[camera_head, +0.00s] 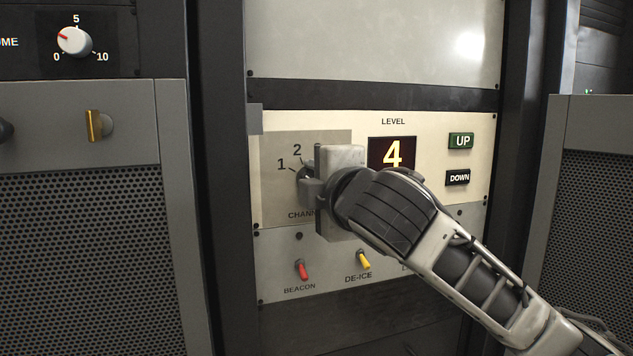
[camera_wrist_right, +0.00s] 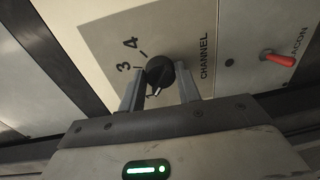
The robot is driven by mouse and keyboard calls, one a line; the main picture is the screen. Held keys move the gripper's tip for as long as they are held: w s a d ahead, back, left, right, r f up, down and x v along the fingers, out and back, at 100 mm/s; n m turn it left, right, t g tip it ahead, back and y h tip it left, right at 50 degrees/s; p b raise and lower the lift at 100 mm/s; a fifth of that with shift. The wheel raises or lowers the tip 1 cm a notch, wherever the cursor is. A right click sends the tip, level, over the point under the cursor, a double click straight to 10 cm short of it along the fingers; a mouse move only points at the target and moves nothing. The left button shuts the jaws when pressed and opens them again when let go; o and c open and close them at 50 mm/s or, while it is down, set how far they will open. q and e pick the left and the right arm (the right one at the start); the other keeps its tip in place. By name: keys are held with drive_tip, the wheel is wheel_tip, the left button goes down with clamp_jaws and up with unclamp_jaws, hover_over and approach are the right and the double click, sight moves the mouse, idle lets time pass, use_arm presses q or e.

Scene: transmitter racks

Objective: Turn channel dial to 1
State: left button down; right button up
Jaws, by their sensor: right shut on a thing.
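The black channel dial (camera_wrist_right: 160,72) sits on the tan panel, with a white mark on its lower side in the right wrist view. The mark points down and slightly left there, away from the printed 3 and 4. My right gripper (camera_wrist_right: 160,90) has one finger on each side of the dial and is shut on it. In the head view my right gripper (camera_head: 309,173) covers most of the dial, the 3 and 4 and part of the CHANNEL label. The printed 1 (camera_head: 281,164) and 2 (camera_head: 297,150) show to its left and above. My left gripper is not in view.
The level display (camera_head: 391,153) reads 4, partly behind my right arm. UP (camera_head: 461,141) and DOWN (camera_head: 458,177) buttons are to its right. A red BEACON switch (camera_head: 303,270) and a yellow DE-ICE switch (camera_head: 363,260) stick out below the gripper.

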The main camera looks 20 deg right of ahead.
drive_tip(key=shift+n, duration=0.8)
drive_tip(key=o, duration=1)
use_arm(q)
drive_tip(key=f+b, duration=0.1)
drive_tip(key=b, duration=0.2)
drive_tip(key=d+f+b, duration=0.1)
drive_tip(key=b, duration=0.2)
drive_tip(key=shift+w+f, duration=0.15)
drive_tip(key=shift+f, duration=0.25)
use_arm(e)
drive_tip(key=s, duration=1)
drive_tip(key=s+r, duration=0.1)
drive_tip(key=s, duration=0.5)
drive_tip(key=shift+d, duration=0.35)
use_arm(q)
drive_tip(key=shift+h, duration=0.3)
